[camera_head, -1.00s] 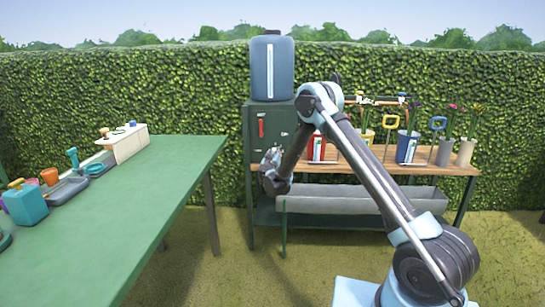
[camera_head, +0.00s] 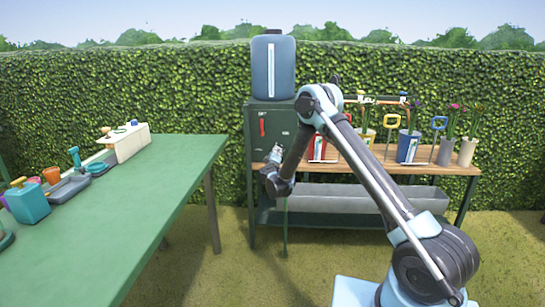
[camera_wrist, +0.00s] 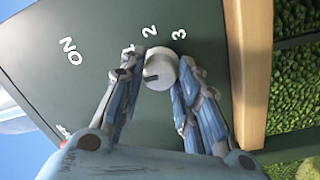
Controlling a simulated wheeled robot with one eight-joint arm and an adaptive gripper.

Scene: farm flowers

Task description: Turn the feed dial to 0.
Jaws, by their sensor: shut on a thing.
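The feed dial (camera_wrist: 163,60) is a pale round knob on the dark green panel (camera_wrist: 105,25) in the wrist view. The white numerals 2 and 3 show above it, and the 1 is partly covered by the left finger. No 0 is visible. A dark mark on the knob's face points left and slightly down. My gripper (camera_wrist: 157,72) is shut on the dial, with one blue-grey finger on each side.
White "ON" lettering (camera_wrist: 70,50) is left of the dial. A red lever (camera_head: 262,125) is on the cabinet front, below a blue-grey tank (camera_head: 273,70). A wooden shelf (camera_head: 345,165) with pots and tools is right. A green table (camera_head: 120,215) is left.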

